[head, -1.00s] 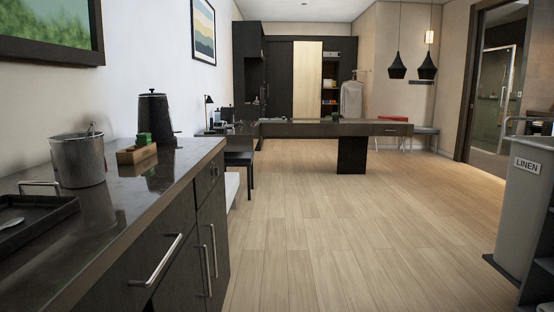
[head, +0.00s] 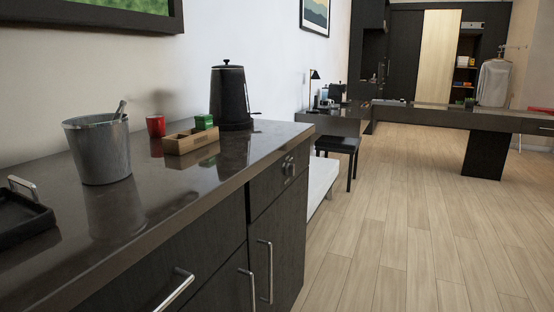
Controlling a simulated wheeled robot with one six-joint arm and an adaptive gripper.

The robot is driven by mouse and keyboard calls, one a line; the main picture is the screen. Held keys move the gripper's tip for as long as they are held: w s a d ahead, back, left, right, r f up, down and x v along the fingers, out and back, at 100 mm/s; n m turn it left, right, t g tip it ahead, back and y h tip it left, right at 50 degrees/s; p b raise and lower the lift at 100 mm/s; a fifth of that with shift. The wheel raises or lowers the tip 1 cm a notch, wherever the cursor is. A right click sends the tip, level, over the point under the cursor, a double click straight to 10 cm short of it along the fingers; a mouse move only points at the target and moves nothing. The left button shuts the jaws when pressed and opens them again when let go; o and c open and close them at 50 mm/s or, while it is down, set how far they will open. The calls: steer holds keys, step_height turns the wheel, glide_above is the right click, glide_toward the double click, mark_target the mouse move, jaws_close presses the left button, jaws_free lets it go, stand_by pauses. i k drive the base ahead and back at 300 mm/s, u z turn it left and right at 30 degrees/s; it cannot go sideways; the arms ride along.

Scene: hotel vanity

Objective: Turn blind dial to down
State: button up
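No dial that I can clearly identify as the blind dial shows in the head view. Small round metal fittings (head: 289,167) sit on the front of the dark cabinet near its far end, just under the countertop. They are too small to tell what they are or which way they point. My gripper is not in view.
The dark countertop (head: 150,222) on the left bears a metal bucket (head: 100,152), a red cup (head: 156,126), a wooden box (head: 191,141), a black kettle (head: 231,97) and a black tray (head: 22,219). Bar handles stick out below. The wooden floor (head: 400,215) to the right is clear.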

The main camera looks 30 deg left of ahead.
mark_target(290, 169)
steer(key=u, duration=0.65)
steer(key=i, duration=0.8)
steer(key=u, duration=0.7)
